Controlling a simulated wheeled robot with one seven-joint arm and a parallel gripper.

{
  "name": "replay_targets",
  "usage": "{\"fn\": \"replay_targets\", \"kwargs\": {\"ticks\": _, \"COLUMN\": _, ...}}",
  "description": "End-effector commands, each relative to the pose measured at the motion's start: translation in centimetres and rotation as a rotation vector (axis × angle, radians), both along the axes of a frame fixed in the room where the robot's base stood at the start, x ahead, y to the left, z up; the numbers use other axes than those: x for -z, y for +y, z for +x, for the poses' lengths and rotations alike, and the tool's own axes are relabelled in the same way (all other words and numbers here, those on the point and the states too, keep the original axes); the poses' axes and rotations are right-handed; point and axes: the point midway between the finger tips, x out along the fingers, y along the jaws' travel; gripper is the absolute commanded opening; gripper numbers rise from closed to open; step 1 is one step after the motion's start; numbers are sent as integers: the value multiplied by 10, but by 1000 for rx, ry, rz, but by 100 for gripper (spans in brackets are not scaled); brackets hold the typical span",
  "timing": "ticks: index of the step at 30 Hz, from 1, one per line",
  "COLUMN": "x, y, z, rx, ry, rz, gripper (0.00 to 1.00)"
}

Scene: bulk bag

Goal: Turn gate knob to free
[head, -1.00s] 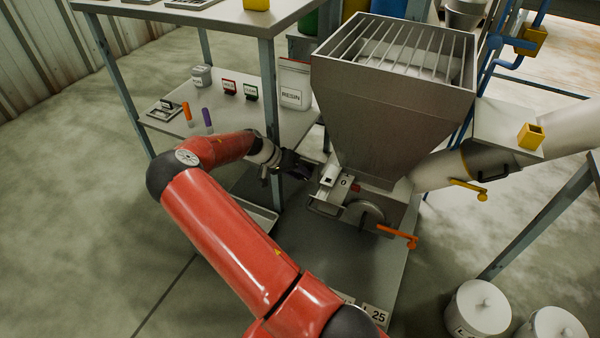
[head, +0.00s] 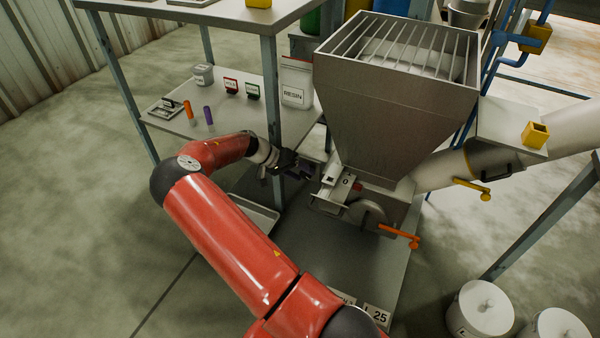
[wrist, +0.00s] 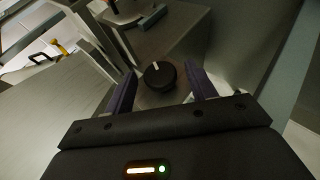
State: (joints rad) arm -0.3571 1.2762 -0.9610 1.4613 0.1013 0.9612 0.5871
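The gate knob (wrist: 159,76) is a round black knob with a white pointer mark, on a grey face in the wrist view. The mark points toward the top of that picture. My gripper (wrist: 161,90) is open, with one dark purple finger on each side of the knob and a gap on both sides. I cannot tell how far the fingertips are from the knob's face. In the head view my gripper (head: 304,170) is beside the lower left of the steel hopper (head: 395,105); the knob is hidden there.
A shelf post (head: 272,110) stands close behind my wrist. An orange handle (head: 398,234) sticks out below the hopper, and a yellow handle (head: 470,185) is further right. A shelf (head: 225,120) with a resin bag (head: 296,82) is at the left. Floor at far left is clear.

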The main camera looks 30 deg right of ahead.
Motion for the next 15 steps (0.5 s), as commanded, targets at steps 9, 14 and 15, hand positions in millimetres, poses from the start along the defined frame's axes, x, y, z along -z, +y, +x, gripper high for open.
{"fn": "replay_targets", "kwargs": {"ticks": 9, "x": -1, "y": 1, "z": 1, "rx": 0, "ry": -2, "rz": 0, "gripper": 59}}
{"fn": "replay_targets", "kwargs": {"ticks": 14, "x": -13, "y": 13, "z": 8, "rx": -2, "ry": -4, "rz": 0, "gripper": 59}}
{"fn": "replay_targets", "kwargs": {"ticks": 15, "x": -17, "y": 18, "z": 11, "rx": -2, "ry": -3, "rz": 1, "gripper": 59}}
